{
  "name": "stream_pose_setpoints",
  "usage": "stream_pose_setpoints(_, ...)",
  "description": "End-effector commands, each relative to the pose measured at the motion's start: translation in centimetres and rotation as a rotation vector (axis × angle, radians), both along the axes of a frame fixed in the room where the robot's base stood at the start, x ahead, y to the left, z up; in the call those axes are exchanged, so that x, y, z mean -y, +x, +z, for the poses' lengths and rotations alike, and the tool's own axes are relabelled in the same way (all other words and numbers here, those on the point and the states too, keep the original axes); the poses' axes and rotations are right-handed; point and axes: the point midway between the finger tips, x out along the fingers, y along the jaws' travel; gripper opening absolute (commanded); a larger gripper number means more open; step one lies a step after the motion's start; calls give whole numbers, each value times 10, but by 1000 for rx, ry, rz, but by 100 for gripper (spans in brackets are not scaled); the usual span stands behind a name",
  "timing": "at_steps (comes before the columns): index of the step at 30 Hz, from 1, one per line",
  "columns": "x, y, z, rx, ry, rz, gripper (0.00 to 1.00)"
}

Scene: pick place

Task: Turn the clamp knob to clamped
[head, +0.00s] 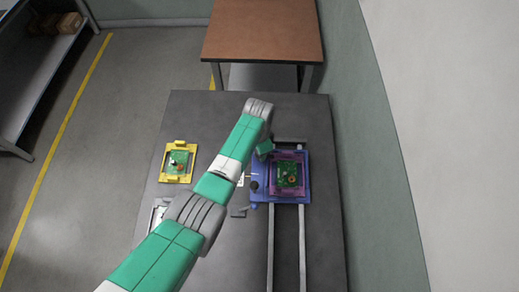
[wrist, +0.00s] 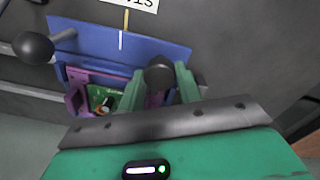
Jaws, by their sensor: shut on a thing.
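The clamp fixture is a blue carrier (head: 304,198) on rails, holding a purple frame (head: 303,162) with a green circuit board (head: 288,174). It also shows in the wrist view as a blue plate (wrist: 160,45), with the purple frame (wrist: 73,98) and board (wrist: 95,97) below. My gripper (wrist: 167,82) has its two green fingers closed around a dark round knob (wrist: 158,72) at the plate's edge. In the head view my gripper (head: 264,149) is at the carrier's upper left corner, and the held knob is hidden there.
A black ball on a grey rod (wrist: 33,47) sticks out beside the fixture; it also shows in the head view (head: 254,186). A white label (wrist: 130,4) lies beyond the plate. A yellow frame with a board (head: 178,177) lies left on the dark table (head: 200,110). Two rails run toward me.

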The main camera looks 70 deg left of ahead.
Motion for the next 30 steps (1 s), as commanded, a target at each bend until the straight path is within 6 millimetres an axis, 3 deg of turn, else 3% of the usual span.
stream_pose_setpoints(13, 0, 0, 0, 0, 0, -10, 11)
stream_pose_setpoints(14, 0, 0, 0, 0, 0, -10, 36)
stream_pose_setpoints(17, 0, 0, 0, 0, 0, -10, 56)
stream_pose_setpoints(26, 0, 0, 4, 0, 0, -9, 56)
stream_pose_setpoints(30, -1, 1, 30, 2, 2, -9, 56)
